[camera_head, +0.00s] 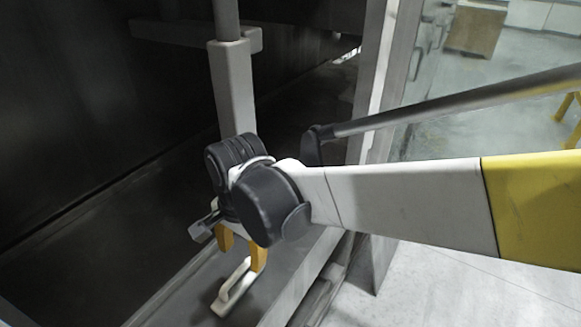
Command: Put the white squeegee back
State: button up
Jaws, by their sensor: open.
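A small off-white tool with a raised loop handle, which looks like the white squeegee (235,288), lies on the grey ledge (180,300) at the bottom of the view. My gripper (241,260) points down just above its upper end. Its two orange fingers are apart, with nothing seen between them. The right finger overlaps the upper end of the handle in the picture; I cannot tell whether they touch. The squeegee's far end is partly hidden behind that finger. No holder for it can be made out.
A dark panel (80,110) fills the left side. A pale upright post (233,90) with a crossbar stands behind my wrist. A metal frame edge (372,90) rises right of the ledge. Pale floor (440,300) is clear at lower right. A brown box (474,32) stands far back.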

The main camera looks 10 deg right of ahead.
jog(key=s+d+r+n+t, duration=0.1)
jog(key=d+n+t, duration=0.1)
jog(key=d, duration=0.6)
jog(key=s+d+r+n+t, duration=0.2)
jog(key=d+n, duration=0.1)
jog(key=d, duration=0.4)
jog(key=s+d+r+n+t+h, duration=0.1)
jog(key=s+d+r+n+t, duration=0.1)
jog(key=d, duration=0.6)
jog(key=shift+d+r+n, duration=0.15)
jog(key=shift+d+n, duration=0.15)
